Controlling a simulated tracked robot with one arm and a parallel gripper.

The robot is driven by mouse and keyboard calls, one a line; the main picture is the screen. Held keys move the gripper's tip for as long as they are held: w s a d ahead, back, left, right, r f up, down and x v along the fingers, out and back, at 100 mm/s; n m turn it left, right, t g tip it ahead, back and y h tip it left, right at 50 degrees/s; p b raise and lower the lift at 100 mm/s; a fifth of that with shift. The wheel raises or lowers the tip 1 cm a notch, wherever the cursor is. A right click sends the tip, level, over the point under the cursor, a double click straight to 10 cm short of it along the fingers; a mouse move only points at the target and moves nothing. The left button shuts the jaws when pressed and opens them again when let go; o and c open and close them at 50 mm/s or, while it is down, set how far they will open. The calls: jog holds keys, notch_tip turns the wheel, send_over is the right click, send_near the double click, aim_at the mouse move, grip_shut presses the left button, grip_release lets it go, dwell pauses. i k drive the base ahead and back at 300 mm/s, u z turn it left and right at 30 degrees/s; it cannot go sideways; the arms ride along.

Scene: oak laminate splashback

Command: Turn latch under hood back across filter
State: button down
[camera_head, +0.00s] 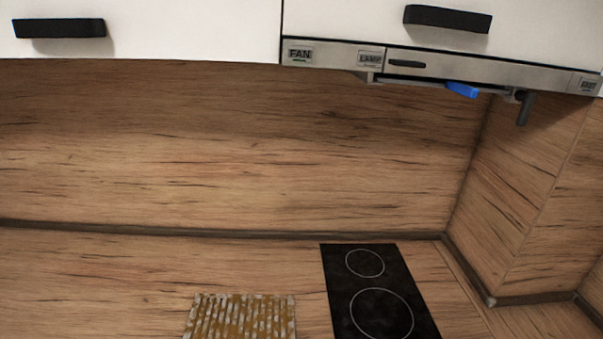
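The range hood (430,65) is a steel strip under the white cupboards at the upper right, with FAN and LAMP labels. A small blue piece (462,89) sticks out below its lower edge. A dark grey peg-like piece (524,107) hangs down to the right of it; I cannot tell which of the two is the latch. A thin pale edge (410,79) shows under the hood, but its underside is hidden from this angle. A ribbed, yellow-brown stained filter-like panel (240,318) lies on the worktop at the bottom. My gripper is not in view.
A black hob (375,295) with two rings lies on the worktop right of the ribbed panel. White cupboards with black handles (60,28) run along the top. The wood splashback (230,150) turns a corner at the right. The space between hood and worktop looks clear.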

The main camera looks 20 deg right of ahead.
aim_at(528, 99)
jog(key=k, duration=1.25)
jog(key=z, duration=0.6)
jog(key=i, duration=1.9)
jog(key=u, duration=0.25)
